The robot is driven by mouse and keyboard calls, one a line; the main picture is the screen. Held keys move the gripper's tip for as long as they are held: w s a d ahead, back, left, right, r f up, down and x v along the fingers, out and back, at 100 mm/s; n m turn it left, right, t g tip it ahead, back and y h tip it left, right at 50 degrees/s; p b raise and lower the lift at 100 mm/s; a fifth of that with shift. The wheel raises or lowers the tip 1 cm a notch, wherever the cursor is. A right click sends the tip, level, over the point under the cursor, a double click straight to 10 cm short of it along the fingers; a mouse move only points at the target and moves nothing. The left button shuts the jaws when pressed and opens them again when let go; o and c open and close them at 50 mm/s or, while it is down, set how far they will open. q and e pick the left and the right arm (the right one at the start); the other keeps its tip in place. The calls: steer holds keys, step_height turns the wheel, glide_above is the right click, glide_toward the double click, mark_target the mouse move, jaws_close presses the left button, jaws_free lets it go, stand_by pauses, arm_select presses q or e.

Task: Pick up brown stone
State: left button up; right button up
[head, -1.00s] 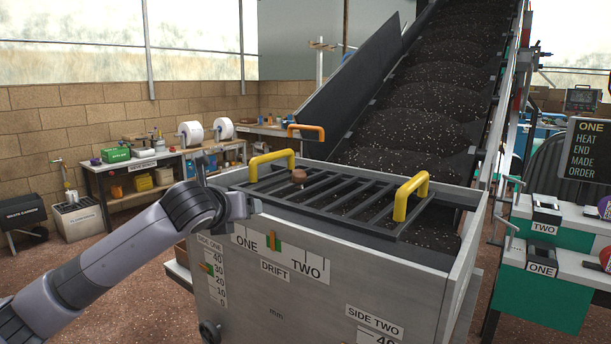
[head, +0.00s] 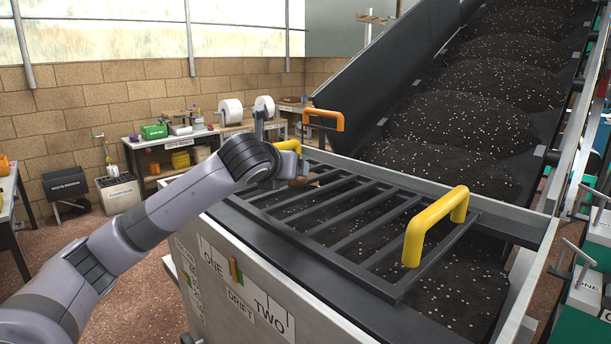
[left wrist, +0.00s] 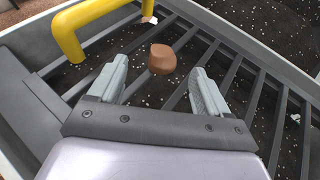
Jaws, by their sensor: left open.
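The brown stone (left wrist: 162,59) is a small rounded lump on the dark bars of the grate (left wrist: 248,100) in the left wrist view. My left gripper (left wrist: 159,76) is open, its two grey fingers on either side of the view. The stone shows just beyond and between the fingertips, and I see no finger touching it. In the head view my left gripper (head: 284,164) is over the far left part of the grate and hides most of the stone. My right gripper is not in view.
Yellow handles stand at the grate's near right (head: 436,226) and far left (left wrist: 84,28). The grate lies inside a grey metal hopper (head: 262,290) with raised walls. An orange handle (head: 324,115) and a sloping conveyor of dark soil (head: 462,100) are behind.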

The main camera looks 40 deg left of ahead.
arm_select(q)
steer(key=shift+d+f+x, duration=0.15)
steer(key=shift+d+x, duration=0.05)
steer(key=shift+x, duration=1.35)
steer(key=shift+d+f+x, duration=0.1)
steer(key=shift+d+x, duration=0.05)
steer(key=shift+x, duration=1.4)
steer(key=shift+w, duration=0.1)
steer(key=c, duration=1.1)
